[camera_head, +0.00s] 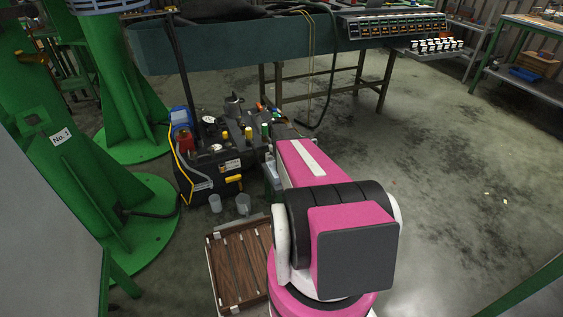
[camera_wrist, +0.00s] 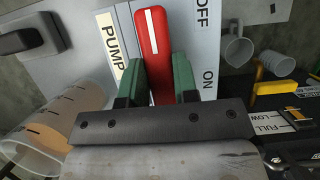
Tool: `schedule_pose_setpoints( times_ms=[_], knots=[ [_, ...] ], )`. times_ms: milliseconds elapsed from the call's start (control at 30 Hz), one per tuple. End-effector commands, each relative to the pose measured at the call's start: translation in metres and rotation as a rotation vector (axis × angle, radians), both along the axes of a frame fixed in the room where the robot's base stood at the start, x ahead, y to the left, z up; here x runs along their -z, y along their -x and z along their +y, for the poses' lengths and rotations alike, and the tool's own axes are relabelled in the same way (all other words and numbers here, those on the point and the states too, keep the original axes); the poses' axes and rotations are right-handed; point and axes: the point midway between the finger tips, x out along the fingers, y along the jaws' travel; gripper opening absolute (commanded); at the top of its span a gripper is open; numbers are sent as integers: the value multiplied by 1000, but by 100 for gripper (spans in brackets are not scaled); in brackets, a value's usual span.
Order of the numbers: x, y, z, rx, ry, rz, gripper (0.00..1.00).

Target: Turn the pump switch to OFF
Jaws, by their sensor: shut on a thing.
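The pump switch (camera_wrist: 152,35) is a red handle with a white line, in the middle of the wrist view. It stands on a pale panel (camera_wrist: 85,55) lettered PUMP on its left, with OFF at upper right and ON at lower right. The handle's line points up the picture, tilted slightly left. The green fingers of my gripper (camera_wrist: 160,78) lie on both sides of the handle and are shut on it. The handle's lower end is hidden behind the gripper body. In the head view my pink arm hides the gripper and the switch.
A black machine (camera_head: 214,166) with coloured caps stands left of my arm, with clear cups (camera_head: 243,203) before it. A slatted wooden tray (camera_head: 239,262) lies nearer. Green columns (camera_head: 75,165) stand at left. Floor (camera_head: 450,190) at right is largely clear.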

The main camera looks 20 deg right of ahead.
Motion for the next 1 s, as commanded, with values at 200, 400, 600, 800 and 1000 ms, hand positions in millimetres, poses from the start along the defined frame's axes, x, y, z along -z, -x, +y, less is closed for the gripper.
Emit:
schedule_pose_setpoints(
  times_ms=[200,400,600,800,1000],
  knots=[
    [0,-1,0,-9,1,-2,4],
    [0,-1,0,-9,1,-2,47],
    [0,0,0,-7,0,-1,53],
    [-4,-2,0,-5,0,-1,53],
    [-30,-13,0,-6,1,-3,53]
  ],
)
